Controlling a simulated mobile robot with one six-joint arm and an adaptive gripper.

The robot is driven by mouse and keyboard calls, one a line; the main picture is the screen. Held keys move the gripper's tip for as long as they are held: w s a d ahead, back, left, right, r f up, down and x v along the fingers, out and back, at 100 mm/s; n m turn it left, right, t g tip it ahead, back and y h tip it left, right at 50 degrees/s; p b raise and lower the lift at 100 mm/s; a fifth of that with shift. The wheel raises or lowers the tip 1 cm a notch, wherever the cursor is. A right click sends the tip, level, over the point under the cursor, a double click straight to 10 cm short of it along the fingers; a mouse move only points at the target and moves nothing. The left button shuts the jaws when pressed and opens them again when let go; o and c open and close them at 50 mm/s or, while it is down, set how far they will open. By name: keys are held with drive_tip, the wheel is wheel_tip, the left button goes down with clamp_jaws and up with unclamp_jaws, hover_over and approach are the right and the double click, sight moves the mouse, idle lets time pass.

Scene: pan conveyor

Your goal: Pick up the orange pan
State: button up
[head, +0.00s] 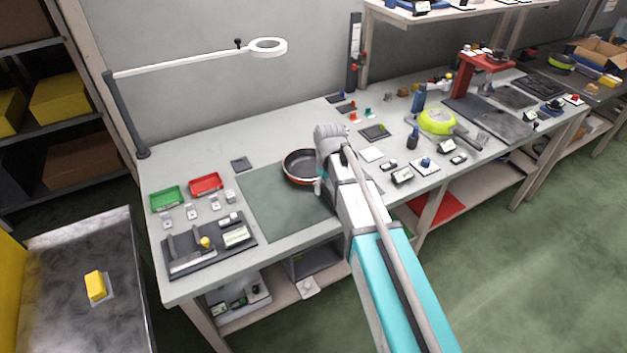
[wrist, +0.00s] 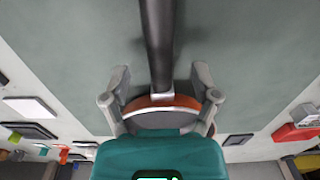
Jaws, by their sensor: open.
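The orange pan (head: 298,166) has a dark inside and an orange-red rim. It is on the dark grey-green mat on the workbench in the head view, partly hidden by my arm. In the wrist view its orange side (wrist: 180,101) shows between my fingers, and its dark handle (wrist: 157,40) runs up the middle of the picture. My gripper (wrist: 160,82) is open, with one finger on each side of the pan's handle joint. I cannot tell whether the fingers touch the pan. In the head view my arm hides the handle and most of the gripper.
The mat (head: 270,213) has bare room left and in front of the pan. A green tray (head: 167,197), a red tray (head: 206,184) and a dark fixture board (head: 190,262) are to its left. Small boxes (head: 402,176) and a lime-green pan (head: 437,121) are to the right.

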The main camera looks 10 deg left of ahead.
drive_tip(key=shift+f+b, duration=1)
drive_tip(key=shift+f, duration=0.3)
clamp_jaws()
